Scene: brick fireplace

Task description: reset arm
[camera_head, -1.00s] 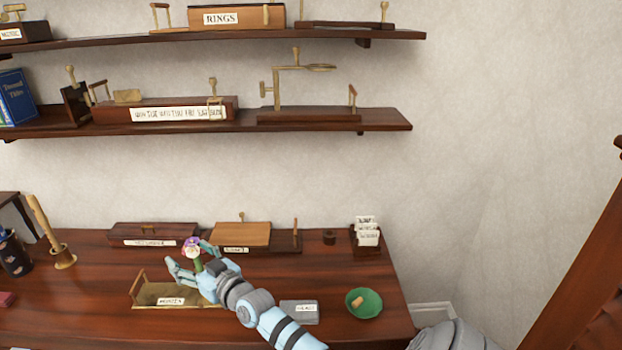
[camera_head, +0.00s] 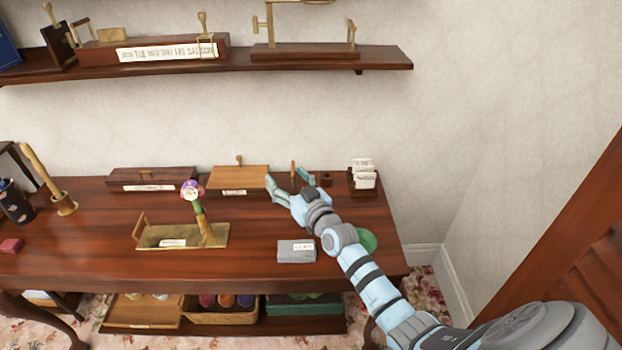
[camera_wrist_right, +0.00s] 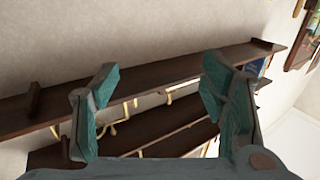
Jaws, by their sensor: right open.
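My right gripper (camera_head: 290,186) is open and empty above the back right part of the wooden table (camera_head: 110,218). Its two teal fingers also show spread apart in the right wrist view (camera_wrist_right: 160,100), with nothing between them and dark shelves beyond. My right arm comes in from the lower right and partly hides a green bowl (camera_head: 367,240). My left gripper is not in view.
A grey box (camera_head: 296,252) lies near the front edge. A card holder (camera_head: 363,178) stands at the back right. A wall shelf (camera_head: 240,66) hangs above.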

